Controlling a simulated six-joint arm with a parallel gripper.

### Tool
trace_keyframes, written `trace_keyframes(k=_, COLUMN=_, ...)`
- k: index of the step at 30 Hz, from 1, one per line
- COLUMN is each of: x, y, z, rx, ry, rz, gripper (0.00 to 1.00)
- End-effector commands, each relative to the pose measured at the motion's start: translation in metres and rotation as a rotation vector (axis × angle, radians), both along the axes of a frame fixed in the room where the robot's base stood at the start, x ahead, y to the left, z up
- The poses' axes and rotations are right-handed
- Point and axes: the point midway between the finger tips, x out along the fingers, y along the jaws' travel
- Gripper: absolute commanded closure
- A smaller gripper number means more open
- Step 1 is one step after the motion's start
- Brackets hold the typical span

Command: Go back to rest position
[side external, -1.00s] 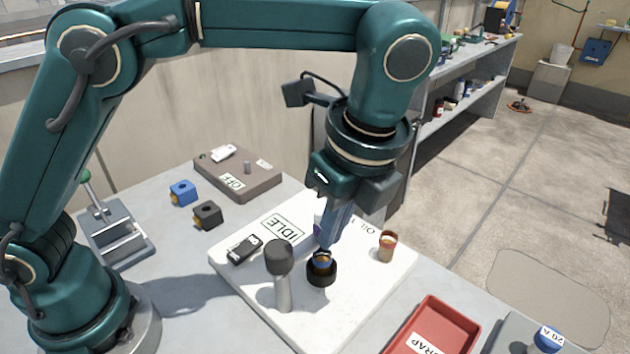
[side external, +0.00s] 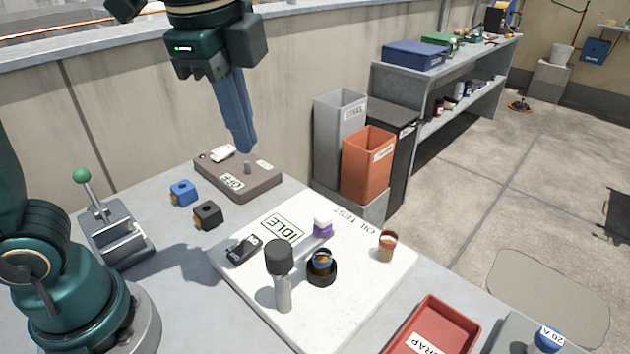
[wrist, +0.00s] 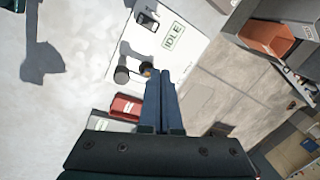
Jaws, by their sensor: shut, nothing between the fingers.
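My gripper (side external: 245,146) is shut and empty, its two long blue fingers together, high above the back of the work table in the side view. It touches nothing. In the wrist view the shut fingers (wrist: 163,76) point over the white board (wrist: 112,68). In the side view the white board (side external: 352,312) carries an IDLE label (side external: 282,230), a black device, a grey post with a dark round head (side external: 281,272), a black ring holder with a small cup (side external: 321,266), a purple-and-white item (side external: 322,228) and a small amber cup (side external: 387,245).
A brown box labelled OFF (side external: 240,175) stands at the back, near blue (side external: 183,193) and black (side external: 208,215) blocks. A green-knobbed lever (side external: 85,178) is at left. A red SCRAP tray (side external: 440,325) is in front. Grey (side external: 338,130) and orange (side external: 367,165) bins stand beyond the table.

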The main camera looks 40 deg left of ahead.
Motion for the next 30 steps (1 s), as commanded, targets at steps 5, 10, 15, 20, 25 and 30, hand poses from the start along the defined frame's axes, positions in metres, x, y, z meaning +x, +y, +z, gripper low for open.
trace_keyframes(k=5, x=-0.03, y=0.026, z=-0.008, rx=-0.104, ry=-0.112, rz=0.274, gripper=1.0)
trace_keyframes(k=10, x=-0.054, y=0.037, z=-0.032, rx=-0.219, ry=-0.207, rz=0.544, gripper=1.0)
trace_keyframes(k=15, x=-0.07, y=0.04, z=-0.063, rx=-0.337, ry=-0.275, rz=0.795, gripper=1.0)
trace_keyframes(k=20, x=-0.075, y=0.036, z=-0.088, rx=-0.421, ry=-0.281, rz=0.97, gripper=1.0)
trace_keyframes(k=25, x=-0.067, y=0.035, z=-0.086, rx=-0.473, ry=-0.311, rz=1.048, gripper=1.0)
trace_keyframes(k=30, x=-0.067, y=0.035, z=-0.086, rx=-0.473, ry=-0.31, rz=1.051, gripper=1.0)
